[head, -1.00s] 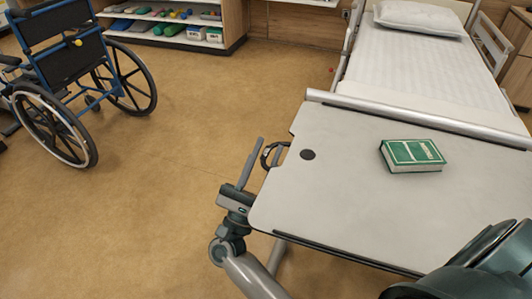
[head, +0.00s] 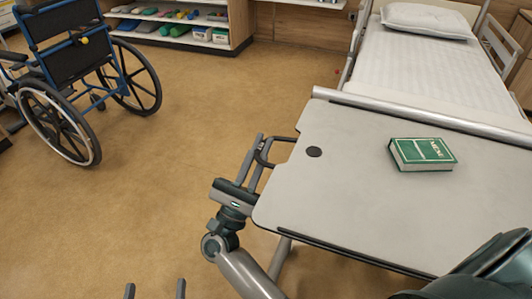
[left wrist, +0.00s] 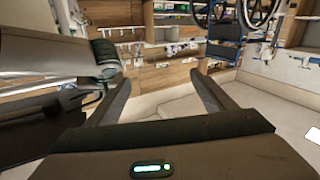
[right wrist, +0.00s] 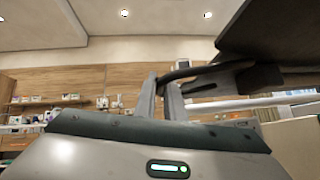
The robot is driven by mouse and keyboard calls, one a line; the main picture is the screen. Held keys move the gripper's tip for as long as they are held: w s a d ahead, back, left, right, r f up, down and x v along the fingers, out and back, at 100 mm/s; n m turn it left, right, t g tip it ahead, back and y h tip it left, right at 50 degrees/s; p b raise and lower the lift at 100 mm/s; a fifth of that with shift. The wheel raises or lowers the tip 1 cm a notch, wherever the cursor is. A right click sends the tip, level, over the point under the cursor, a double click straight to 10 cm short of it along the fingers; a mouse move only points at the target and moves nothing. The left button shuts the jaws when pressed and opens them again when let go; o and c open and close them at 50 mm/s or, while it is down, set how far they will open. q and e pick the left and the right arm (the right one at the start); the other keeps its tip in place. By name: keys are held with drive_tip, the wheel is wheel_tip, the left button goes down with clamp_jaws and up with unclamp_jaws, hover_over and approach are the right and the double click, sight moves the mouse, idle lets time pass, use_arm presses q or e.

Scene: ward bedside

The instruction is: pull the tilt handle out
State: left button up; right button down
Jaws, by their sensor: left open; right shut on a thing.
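The tilt handle (head: 282,138) is a dark loop at the left edge of the overbed table (head: 340,205). It sticks out from that edge over the floor. My right gripper (head: 260,145) is shut on the outer part of the loop, beside the tabletop. In the right wrist view the dark handle (right wrist: 205,70) runs from between the finger tips to a bracket under the dark table underside. My left gripper (head: 155,288) shows only as two finger tips at the bottom of the head view. In the left wrist view it (left wrist: 160,88) is open and empty.
A green book (head: 422,153) lies on the tabletop, right of a round dark disc (head: 314,152). The bed (head: 425,70) stands behind the table. A blue wheelchair (head: 70,65) is at the upper left. The floor left of the table is clear.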

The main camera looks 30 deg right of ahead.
drive_tip(key=shift+w+a, duration=0.1)
use_arm(q)
drive_tip(key=shift+s+d+r+t, duration=0.1)
drive_tip(key=shift+r+t, duration=0.1)
drive_tip(key=shift+r, duration=0.2)
drive_tip(key=shift+s+d+r+t, duration=0.1)
drive_tip(key=shift+r+t, duration=0.1)
drive_tip(key=shift+r, duration=0.15)
use_arm(e)
drive_tip(key=c, duration=1.9)
unclamp_jaws()
drive_tip(key=shift+w+a, duration=0.1)
drive_tip(key=shift+a, duration=0.05)
use_arm(q)
drive_tip(key=shift+w+a, duration=0.1)
drive_tip(key=shift+a, duration=0.05)
use_arm(e)
drive_tip(key=shift+o, duration=0.2)
drive_tip(key=shift+s+a+f, duration=0.2)
drive_tip(key=shift+a+f, duration=0.1)
drive_tip(key=shift+f, duration=0.15)
use_arm(q)
wheel_tip(320, 180, up, 6)
drive_tip(key=s+t+h+b, duration=0.2)
drive_tip(key=s+t, duration=0.1)
drive_tip(key=t, duration=0.1)
drive_tip(key=shift+d+r, duration=0.2)
drive_tip(key=shift+d, duration=0.05)
use_arm(e)
drive_tip(key=v, duration=1.1)
